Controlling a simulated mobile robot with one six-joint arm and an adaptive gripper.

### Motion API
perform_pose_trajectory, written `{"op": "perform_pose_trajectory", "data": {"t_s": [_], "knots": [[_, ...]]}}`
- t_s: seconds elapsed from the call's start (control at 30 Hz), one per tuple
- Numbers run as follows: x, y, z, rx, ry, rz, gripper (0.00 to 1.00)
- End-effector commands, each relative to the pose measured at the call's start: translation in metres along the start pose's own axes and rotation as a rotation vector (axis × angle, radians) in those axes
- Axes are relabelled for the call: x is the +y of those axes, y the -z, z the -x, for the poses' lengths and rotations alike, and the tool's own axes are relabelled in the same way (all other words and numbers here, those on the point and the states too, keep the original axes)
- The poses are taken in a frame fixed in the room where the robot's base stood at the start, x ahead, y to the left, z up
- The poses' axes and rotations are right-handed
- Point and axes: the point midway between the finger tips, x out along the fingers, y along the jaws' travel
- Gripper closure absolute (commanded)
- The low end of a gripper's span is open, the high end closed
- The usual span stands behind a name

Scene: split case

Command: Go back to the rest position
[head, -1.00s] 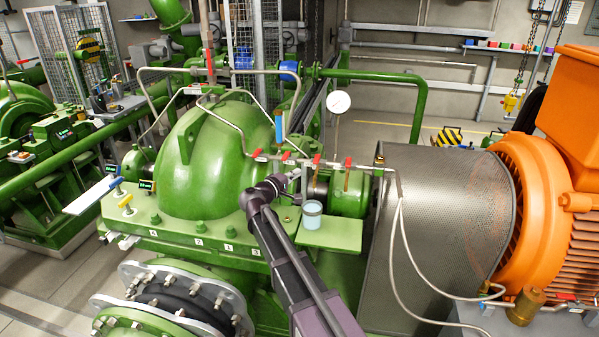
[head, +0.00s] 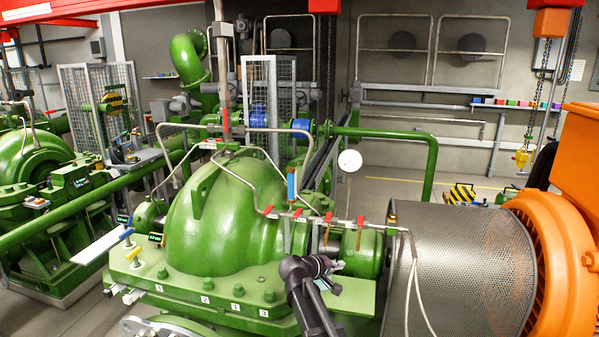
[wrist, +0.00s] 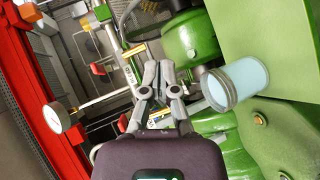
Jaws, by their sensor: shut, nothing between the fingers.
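My gripper (wrist: 154,78) points up the wrist view with its two grey fingers together and nothing between them. A light blue cup with a grey rim (wrist: 238,83) is to the right of the fingers, apart from them, by a green plate (wrist: 262,38). In the head view my dark arm reaches up from the bottom, in front of the green pump casing (head: 222,225). Its end is beside the small green shelf (head: 355,297). The fingers are too small to make out clearly there.
A perforated metal guard (head: 465,265) and an orange motor (head: 550,255) are on the right. Open floor (head: 400,185) shows behind the pump.

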Motion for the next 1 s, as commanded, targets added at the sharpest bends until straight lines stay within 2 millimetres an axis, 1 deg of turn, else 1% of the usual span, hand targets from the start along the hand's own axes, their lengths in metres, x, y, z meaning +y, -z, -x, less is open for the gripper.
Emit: {"op": "perform_pose_trajectory", "data": {"t_s": [0.03, 0.1, 0.3, 0.37, 0.5, 0.57, 0.7, 0.8, 0.9, 1.0], "knots": [[-0.007, -0.023, -0.006, -0.033, 0.052, -0.024, 1.0], [-0.018, -0.046, -0.012, -0.074, 0.131, -0.059, 1.0], [-0.051, -0.108, -0.02, -0.189, 0.358, -0.156, 1.0], [-0.06, -0.126, -0.02, -0.221, 0.427, -0.185, 1.0], [-0.083, -0.163, -0.013, -0.292, 0.588, -0.25, 1.0], [-0.091, -0.177, -0.008, -0.319, 0.659, -0.279, 1.0], [-0.11, -0.208, 0.008, -0.377, 0.822, -0.341, 1.0], [-0.121, -0.224, 0.02, -0.409, 0.929, -0.38, 1.0], [-0.128, -0.236, 0.031, -0.431, 1.014, -0.41, 1.0], [-0.132, -0.242, 0.04, -0.443, 1.073, -0.43, 1.0]]}}
